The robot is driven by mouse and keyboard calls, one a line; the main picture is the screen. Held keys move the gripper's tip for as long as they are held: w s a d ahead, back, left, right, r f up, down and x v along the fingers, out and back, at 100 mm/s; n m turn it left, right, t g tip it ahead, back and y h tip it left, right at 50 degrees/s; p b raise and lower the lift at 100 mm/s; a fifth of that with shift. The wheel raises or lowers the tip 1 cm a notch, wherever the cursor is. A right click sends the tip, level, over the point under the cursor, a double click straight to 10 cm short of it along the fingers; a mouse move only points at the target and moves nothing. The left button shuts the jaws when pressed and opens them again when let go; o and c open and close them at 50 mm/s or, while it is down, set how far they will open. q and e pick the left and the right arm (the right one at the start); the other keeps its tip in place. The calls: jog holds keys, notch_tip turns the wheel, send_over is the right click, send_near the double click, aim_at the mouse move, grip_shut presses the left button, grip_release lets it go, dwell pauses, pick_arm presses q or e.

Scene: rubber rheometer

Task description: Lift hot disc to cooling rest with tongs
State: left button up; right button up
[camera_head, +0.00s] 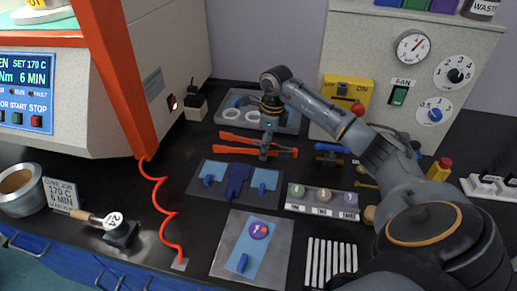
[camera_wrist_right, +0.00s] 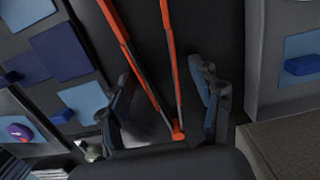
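Orange tongs (camera_head: 240,137) with dark parts lie on the black bench in the head view, in front of a grey tray with pale rings. My right gripper (camera_head: 266,140) points down over the tongs' middle. In the right wrist view the tongs' two orange arms (camera_wrist_right: 142,60) run between the spread fingers of my right gripper (camera_wrist_right: 165,95), with a gap visible on both sides. A purple disc (camera_head: 259,230) with an orange mark lies on a blue pad on a grey plate at the front. I cannot tell which thing is the hot disc or cooling rest. My left gripper is out of view.
The grey tray (camera_head: 289,122) stands behind the tongs. A dark mat with blue pads (camera_head: 213,170) lies in front of them. A rack of coloured samples (camera_head: 322,211) is to the right. An orange-red bar (camera_head: 118,75) and coiled red cord (camera_head: 163,210) stand left.

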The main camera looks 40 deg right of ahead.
jog(key=c, duration=0.6)
notch_tip(320, 180, up, 12)
jog(key=p, duration=0.8)
jog(key=shift+p, duration=0.4)
